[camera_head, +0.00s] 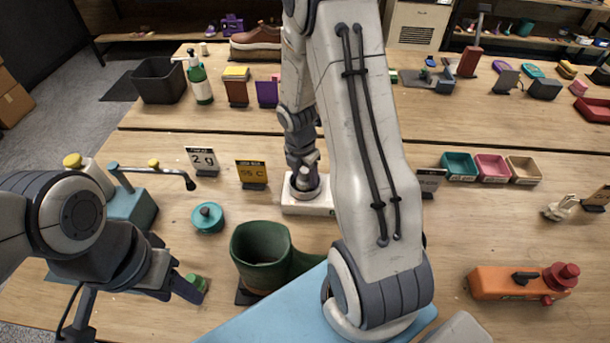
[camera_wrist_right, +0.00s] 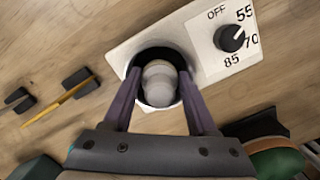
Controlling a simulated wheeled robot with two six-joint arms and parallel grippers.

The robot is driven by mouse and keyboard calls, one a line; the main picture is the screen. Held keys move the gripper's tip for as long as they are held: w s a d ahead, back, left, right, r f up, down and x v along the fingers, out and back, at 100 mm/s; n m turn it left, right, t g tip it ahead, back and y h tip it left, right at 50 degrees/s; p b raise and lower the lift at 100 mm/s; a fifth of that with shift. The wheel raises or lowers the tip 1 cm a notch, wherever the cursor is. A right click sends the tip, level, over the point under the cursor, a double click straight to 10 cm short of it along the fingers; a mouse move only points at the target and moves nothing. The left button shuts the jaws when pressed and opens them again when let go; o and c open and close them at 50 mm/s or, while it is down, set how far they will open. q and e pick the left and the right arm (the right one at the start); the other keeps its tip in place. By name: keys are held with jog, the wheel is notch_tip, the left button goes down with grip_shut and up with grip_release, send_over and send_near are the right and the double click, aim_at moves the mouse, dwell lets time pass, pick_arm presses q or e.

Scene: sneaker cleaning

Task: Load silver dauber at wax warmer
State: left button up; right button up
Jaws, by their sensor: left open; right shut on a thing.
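The wax warmer is a white box with a round dark well; it shows in the right wrist view (camera_wrist_right: 200,62) and mid-table in the head view (camera_head: 320,207). Its black dial (camera_wrist_right: 230,38) is marked OFF, 55, 70 and 85. A pale, silvery rounded dauber (camera_wrist_right: 158,82) is over or in the well; its depth is unclear. My right gripper (camera_wrist_right: 160,88) is shut on the dauber, with a finger on each side. In the head view this gripper (camera_head: 304,170) points down at the warmer. My left gripper (camera_head: 186,288) is open at the lower left, close to a small green thing (camera_head: 197,282).
A green boot (camera_head: 262,247) stands in front of the warmer, beside a blue mat (camera_head: 265,318). Cards reading 2 g (camera_head: 203,158) and 55 C (camera_head: 252,173) stand behind left. A teal lidded pot (camera_head: 208,217) is left. An orange tool (camera_head: 515,282) lies right.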

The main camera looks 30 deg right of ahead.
aim_at(306, 169)
jog(key=shift+f+b, duration=0.3)
jog(key=shift+f, duration=0.25)
dwell(0.7)
dwell(1.6)
notch_tip(306, 169, up, 7)
jog(key=p, duration=0.8)
dwell(0.7)
